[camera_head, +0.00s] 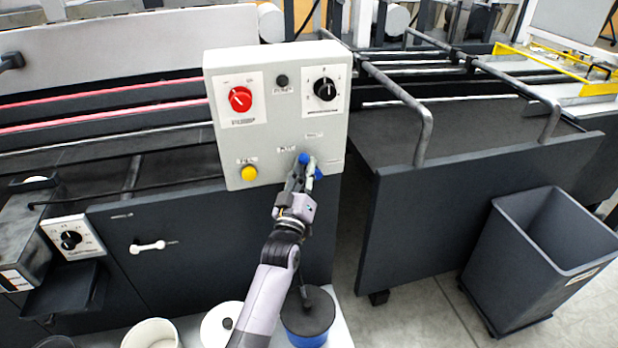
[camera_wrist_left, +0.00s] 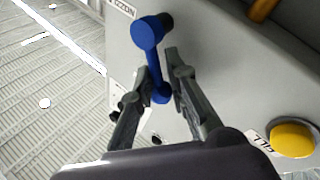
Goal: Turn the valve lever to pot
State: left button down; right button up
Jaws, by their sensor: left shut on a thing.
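The blue valve lever (camera_head: 318,174) is on the lower right of the light grey control box (camera_head: 282,100). In the left wrist view the blue lever (camera_wrist_left: 152,50) runs from a dark pivot at the top down to a rounded end. My left gripper (camera_head: 298,178) is at the lever and partly hides it. In the left wrist view its fingers (camera_wrist_left: 168,85) stand either side of the lever's lower end, shut on it. Small labels sit around the lever, too small to read surely in the head view. My right gripper is not in view.
The box also carries a red knob (camera_head: 240,98), a black knob (camera_head: 325,89) and a yellow button (camera_head: 249,174). A blue pot with a dark lid (camera_head: 308,312) and white pots stand below. A grey bin (camera_head: 540,260) is at the right, with bare floor before it.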

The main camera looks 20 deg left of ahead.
pick_arm(q)
jog(key=shift+s+a+f+n+t+y+b, duration=0.1)
jog(key=shift+f+n+t+y+b, duration=0.1)
jog(key=shift+n+y+b, duration=0.35)
jog(key=shift+s+a+f+n+t+y+b, duration=0.1)
jog(key=shift+f+n+y+b, duration=0.1)
jog(key=shift+n+y+b, duration=0.4)
jog(key=shift+n+h, duration=0.25)
jog(key=c, duration=1.7)
grip_release()
jog(key=shift+r, duration=0.1)
jog(key=shift+o, duration=0.2)
jog(key=v, duration=1.2)
jog(key=shift+c, duration=0.5)
